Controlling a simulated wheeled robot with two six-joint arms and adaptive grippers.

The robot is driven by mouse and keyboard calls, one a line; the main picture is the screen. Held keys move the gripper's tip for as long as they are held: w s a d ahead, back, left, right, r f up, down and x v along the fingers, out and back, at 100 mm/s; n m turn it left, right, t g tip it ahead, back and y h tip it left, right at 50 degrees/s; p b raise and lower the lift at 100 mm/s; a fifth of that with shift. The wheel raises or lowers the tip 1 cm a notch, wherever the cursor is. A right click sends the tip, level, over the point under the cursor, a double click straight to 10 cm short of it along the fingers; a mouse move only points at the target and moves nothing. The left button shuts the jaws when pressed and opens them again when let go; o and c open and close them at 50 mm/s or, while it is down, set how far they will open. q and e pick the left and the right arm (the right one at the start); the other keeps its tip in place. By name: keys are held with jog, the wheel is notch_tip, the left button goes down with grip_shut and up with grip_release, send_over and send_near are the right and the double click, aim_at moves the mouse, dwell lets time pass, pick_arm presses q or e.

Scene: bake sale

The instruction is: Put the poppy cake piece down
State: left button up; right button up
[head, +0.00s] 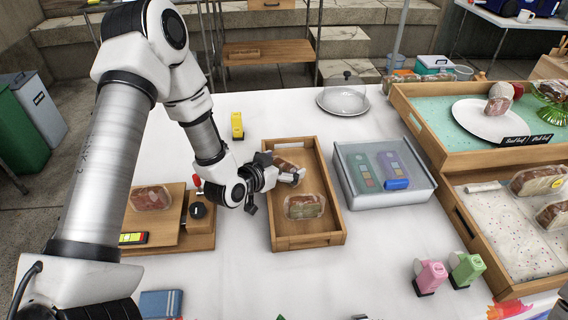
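My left gripper (292,177) is over the left side of a wooden tray (309,241). A wrapped brown cake piece (286,162) is right behind its fingers, partly hidden by them. I cannot tell whether the fingers hold it or whether it rests on the tray. A second wrapped cake piece (304,207) lies in the front half of the same tray, apart from the fingers. Which piece is the poppy cake is too small to tell. My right gripper is not in view.
A wrapped piece (151,198) sits on a wooden scale (201,236) to the left. A lidded clear box (383,201) stands close right of the tray. Pink (431,275) and green (467,268) devices stand front right. Display crates (445,204) fill the right side.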

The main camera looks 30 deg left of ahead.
pick_arm(q)
jog(key=shift+r, duration=0.15)
jog(key=shift+s+r, duration=0.15)
jog(key=shift+s, duration=0.05)
jog(key=p+v, duration=0.6)
jog(key=v, duration=0.5)
jog(key=shift+s, duration=0.35)
